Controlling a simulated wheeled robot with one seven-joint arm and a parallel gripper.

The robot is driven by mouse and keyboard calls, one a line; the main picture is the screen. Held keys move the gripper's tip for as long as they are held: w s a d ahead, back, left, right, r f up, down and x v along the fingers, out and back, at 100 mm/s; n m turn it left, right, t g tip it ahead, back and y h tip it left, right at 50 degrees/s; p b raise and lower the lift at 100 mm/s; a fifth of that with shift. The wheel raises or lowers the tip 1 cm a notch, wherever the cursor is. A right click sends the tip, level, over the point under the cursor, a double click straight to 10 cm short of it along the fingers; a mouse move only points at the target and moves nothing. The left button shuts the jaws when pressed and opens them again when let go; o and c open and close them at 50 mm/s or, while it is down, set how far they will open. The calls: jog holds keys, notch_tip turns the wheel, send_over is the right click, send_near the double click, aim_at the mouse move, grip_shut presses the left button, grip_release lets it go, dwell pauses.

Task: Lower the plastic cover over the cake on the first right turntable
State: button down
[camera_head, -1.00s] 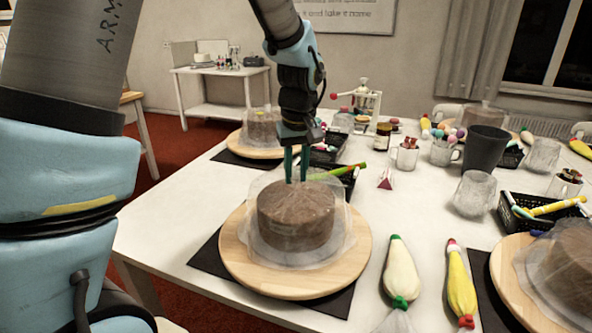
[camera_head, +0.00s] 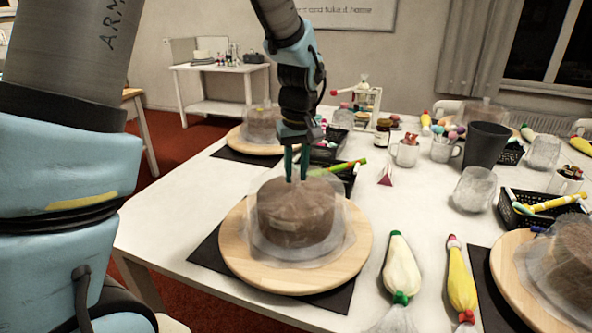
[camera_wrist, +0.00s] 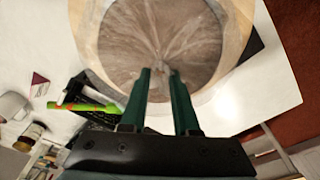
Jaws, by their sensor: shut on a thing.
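The near turntable (camera_head: 345,268) is a round wooden board on a dark mat. On it stands a round brown cake (camera_head: 298,215), which also shows from above in the wrist view (camera_wrist: 130,50). A clear, wrinkled plastic cover (camera_head: 258,243) surrounds the cake, its lower part flaring around the cake's base. My gripper (camera_head: 296,178) points down over the middle of the cake. Its green fingers are shut on the top of the cover, where folds gather towards the fingertips in the wrist view (camera_wrist: 160,72). I cannot tell whether the cover's hem touches the board.
Another covered cake stands on a turntable (camera_head: 510,262) at the right edge, and others at the back left (camera_head: 255,149) and back right. Piping bags (camera_head: 400,270), mugs, a dark cup (camera_head: 485,145) and a black basket (camera_head: 515,215) lie right of the near turntable.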

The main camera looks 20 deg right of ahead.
jog(key=c, duration=0.6)
grip_release()
jog(key=shift+r, duration=0.1)
jog(key=shift+r+p, duration=2.9)
jog(key=shift+r, duration=0.55)
